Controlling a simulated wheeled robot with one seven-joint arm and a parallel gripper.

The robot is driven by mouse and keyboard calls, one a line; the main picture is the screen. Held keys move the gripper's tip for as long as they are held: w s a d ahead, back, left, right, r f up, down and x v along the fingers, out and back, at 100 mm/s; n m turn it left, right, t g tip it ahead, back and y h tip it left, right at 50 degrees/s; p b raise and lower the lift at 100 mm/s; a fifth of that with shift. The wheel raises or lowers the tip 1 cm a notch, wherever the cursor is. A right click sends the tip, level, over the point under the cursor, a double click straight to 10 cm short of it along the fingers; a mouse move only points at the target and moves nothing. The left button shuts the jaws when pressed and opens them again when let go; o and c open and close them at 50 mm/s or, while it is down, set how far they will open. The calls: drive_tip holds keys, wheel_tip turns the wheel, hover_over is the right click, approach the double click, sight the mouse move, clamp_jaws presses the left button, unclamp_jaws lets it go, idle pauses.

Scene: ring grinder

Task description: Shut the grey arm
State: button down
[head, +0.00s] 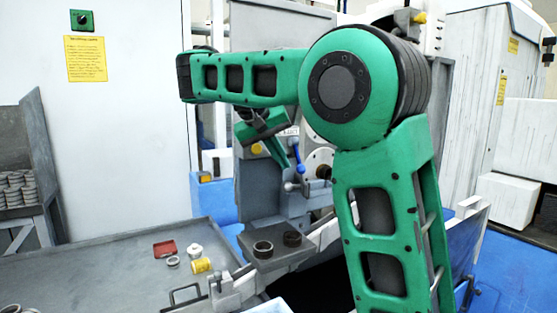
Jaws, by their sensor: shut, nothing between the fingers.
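The grinder (262,195) stands at the middle, partly hidden behind my own large green arm. A pale grey bar (326,236) at its front slants up to the right and passes behind my arm. I cannot tell for sure whether this bar is the grey arm, or how far it stands open. My gripper (284,162) hangs below my green wrist, in front of the grinder's upper face. It is small in the picture, shut and empty. It appears close to a blue-knobbed lever (296,156); I cannot tell whether they touch.
A dark ledge (270,264) at the grinder's front carries two dark rings. A grey table (110,275) at the lower left holds a red tray (165,249), a yellow cylinder (201,265) and small rings. A rack of rings (18,190) stands far left.

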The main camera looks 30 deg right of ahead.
sight(297, 186)
drive_tip(key=x, duration=0.7)
drive_tip(key=shift+d+f, duration=0.2)
drive_tip(key=shift+f, duration=0.05)
drive_tip(key=shift+a, duration=0.1)
